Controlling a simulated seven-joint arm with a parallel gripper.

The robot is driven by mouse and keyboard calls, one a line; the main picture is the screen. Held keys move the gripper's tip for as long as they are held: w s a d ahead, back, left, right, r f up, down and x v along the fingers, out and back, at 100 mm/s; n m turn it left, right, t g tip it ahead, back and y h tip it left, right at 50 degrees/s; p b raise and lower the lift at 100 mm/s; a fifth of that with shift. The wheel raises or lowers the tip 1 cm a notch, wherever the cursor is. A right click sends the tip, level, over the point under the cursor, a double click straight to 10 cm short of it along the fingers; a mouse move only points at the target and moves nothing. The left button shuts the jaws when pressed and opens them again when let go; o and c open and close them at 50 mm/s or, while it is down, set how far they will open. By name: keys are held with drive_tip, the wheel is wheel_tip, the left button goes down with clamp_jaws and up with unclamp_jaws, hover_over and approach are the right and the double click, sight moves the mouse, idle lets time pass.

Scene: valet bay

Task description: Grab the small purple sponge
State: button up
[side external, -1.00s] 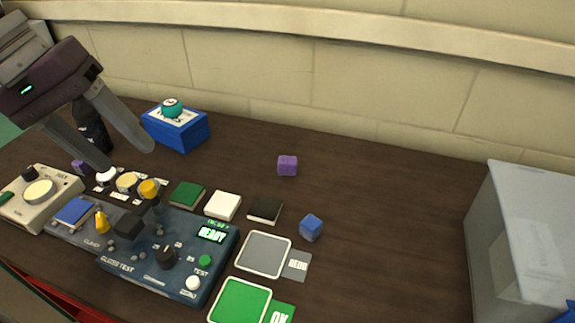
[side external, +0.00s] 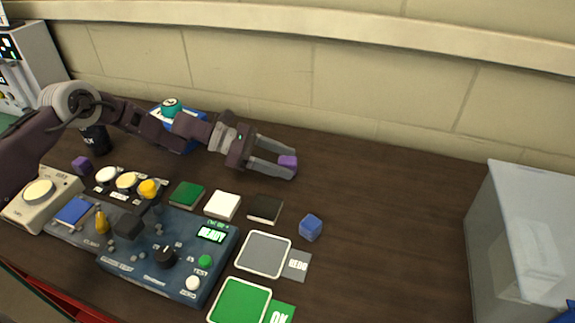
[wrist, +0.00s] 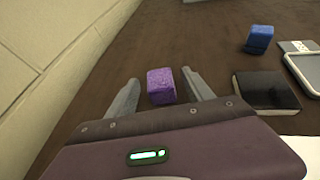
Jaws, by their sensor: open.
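The small purple sponge (side external: 288,162) is a little cube on the dark brown table, right of the blue box. My gripper (side external: 287,164) is low beside it, with its fingers stretched toward the right. In the wrist view the sponge (wrist: 161,86) sits between the two open fingers (wrist: 160,88), with a visible gap on the right side. The left finger is close to it; I cannot tell whether they touch. In the side view a finger hides part of the sponge. Another purple cube (side external: 82,165) lies at the far left, by the dark bottle.
A blue cube (side external: 311,227) and a black pad (side external: 265,209) lie nearer the camera. A control panel (side external: 170,255) fills the left front. The blue box (side external: 186,135) is partly behind my arm. A grey clear-sided bin (side external: 520,240) stands at right. The table between is clear.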

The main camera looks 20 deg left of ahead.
drive_tip(key=shift+w+d+f, duration=0.15)
drive_tip(key=shift+d+f, duration=0.15)
drive_tip(key=shift+d, duration=0.3)
drive_tip(key=shift+c, duration=0.4)
